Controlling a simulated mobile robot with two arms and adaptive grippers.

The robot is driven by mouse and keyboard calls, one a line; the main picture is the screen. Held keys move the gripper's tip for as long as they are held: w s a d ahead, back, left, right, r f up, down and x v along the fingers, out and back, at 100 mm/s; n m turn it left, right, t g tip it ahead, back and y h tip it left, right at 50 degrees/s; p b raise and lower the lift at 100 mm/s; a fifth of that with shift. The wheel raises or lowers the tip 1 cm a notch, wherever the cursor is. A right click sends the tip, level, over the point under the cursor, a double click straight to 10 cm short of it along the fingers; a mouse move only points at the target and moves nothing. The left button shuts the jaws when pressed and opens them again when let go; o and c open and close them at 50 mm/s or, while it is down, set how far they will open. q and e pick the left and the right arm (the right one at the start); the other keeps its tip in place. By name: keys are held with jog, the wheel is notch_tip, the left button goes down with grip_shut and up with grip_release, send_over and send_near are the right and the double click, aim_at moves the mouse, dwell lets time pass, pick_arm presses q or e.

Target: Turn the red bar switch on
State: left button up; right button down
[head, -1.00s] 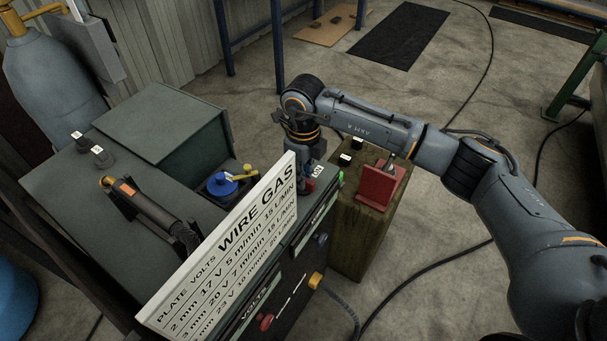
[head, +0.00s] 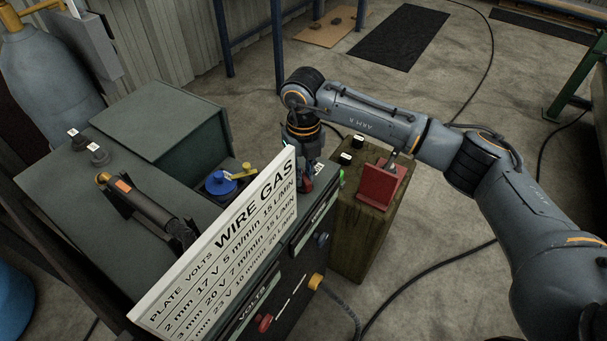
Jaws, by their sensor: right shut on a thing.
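The fingertips are partly hidden. My left gripper is not in view.
The white settings sign (head: 225,245) stands close in front of my right gripper. A black torch (head: 148,208) lies on the machine.

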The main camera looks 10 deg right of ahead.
aim_at(304, 175)
jog(key=m+b, duration=0.1)
jog(key=m, duration=0.4)
jog(key=shift+m, duration=0.3)
jog(key=m, duration=0.5)
jog(key=shift+m, duration=0.4)
jog(key=shift+r, duration=0.1)
jog(key=c, duration=1.3)
grip_release()
notch_tip(304, 175, up, 12)
jog(key=shift+f, duration=0.1)
